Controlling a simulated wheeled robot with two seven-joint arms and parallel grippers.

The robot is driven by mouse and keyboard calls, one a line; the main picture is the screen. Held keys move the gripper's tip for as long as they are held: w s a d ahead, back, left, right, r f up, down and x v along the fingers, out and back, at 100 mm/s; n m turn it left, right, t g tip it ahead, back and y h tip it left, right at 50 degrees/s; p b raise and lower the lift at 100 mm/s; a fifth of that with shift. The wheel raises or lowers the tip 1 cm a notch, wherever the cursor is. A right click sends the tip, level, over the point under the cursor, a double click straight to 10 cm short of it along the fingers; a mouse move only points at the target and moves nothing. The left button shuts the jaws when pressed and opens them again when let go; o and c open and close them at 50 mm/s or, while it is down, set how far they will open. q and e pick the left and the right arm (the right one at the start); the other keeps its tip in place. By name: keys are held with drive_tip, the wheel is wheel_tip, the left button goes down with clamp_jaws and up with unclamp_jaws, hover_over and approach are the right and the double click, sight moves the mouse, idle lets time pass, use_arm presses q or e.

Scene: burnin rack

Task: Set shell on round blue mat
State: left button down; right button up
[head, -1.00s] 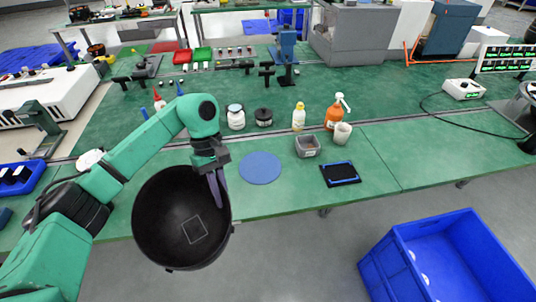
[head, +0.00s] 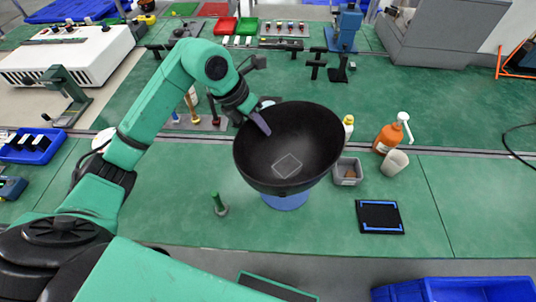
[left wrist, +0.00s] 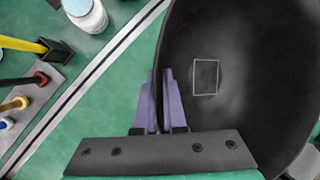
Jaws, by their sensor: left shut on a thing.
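The shell is a large black bowl (head: 292,140) with a pale square outline inside. My left gripper (head: 262,122) is shut on its left rim, one finger inside the wall. The left wrist view shows both purple fingers (left wrist: 161,105) pinching the wall of the shell (left wrist: 230,75). The shell is tilted, its opening facing the camera. The round blue mat (head: 286,201) shows just below the shell's lower edge, mostly hidden behind it. I cannot tell how high the shell is above the mat. My right gripper is not in view.
A green upright peg (head: 220,205) stands to the left. The bench front between peg and tablet is clear.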

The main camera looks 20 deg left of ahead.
sight(242, 131)
use_arm(q)
drive_tip(key=f, duration=0.3)
drive_tip(key=f+p, duration=0.1)
drive_tip(key=f, duration=0.7)
drive_tip(key=shift+w+f+p, duration=0.25)
drive_tip(key=shift+p, duration=0.05)
drive_tip(key=shift+w+f, duration=0.1)
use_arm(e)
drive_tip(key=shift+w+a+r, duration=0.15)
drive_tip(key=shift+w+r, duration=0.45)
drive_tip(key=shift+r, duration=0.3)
use_arm(q)
drive_tip(key=c, duration=1)
unclamp_jaws()
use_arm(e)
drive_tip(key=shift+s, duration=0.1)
use_arm(q)
drive_tip(key=shift+r, duration=0.2)
drive_tip(key=b+v, duration=0.2)
drive_tip(key=v, duration=0.9)
drive_tip(key=shift+s+a+r, duration=0.15)
drive_tip(key=shift+s+r, duration=0.1)
drive_tip(key=shift+r, duration=0.1)
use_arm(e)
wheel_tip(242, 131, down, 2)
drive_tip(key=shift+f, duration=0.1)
